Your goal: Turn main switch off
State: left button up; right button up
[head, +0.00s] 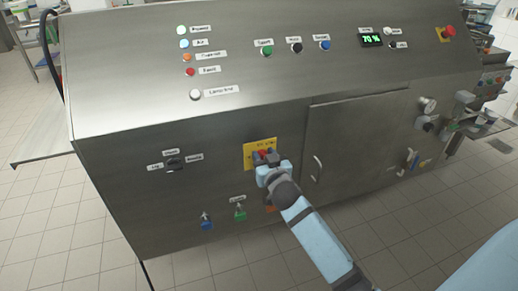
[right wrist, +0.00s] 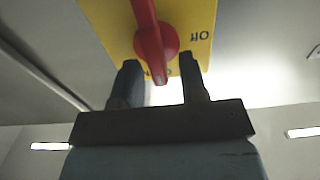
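The main switch, a red rotary handle (head: 262,153) on a yellow plate (head: 249,160), is on the front of the steel machine. In the right wrist view the red handle (right wrist: 149,30) runs nearly vertically, leaning slightly, across the yellow plate (right wrist: 195,22). My left gripper is out of view.
A selector knob (head: 175,164) is to the left, with blue (head: 207,221) and green (head: 240,212) controls below. A cabinet door (head: 360,140) with a curved handle (head: 318,168) is close to the right. Tiled floor lies in front.

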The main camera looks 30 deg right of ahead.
jog(key=shift+w+d, duration=0.1)
jog(key=shift+w, duration=0.3)
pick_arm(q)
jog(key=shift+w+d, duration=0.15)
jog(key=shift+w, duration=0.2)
pick_arm(e)
jog(key=shift+s, duration=0.1)
jog(key=shift+c, duration=0.9)
grip_shut()
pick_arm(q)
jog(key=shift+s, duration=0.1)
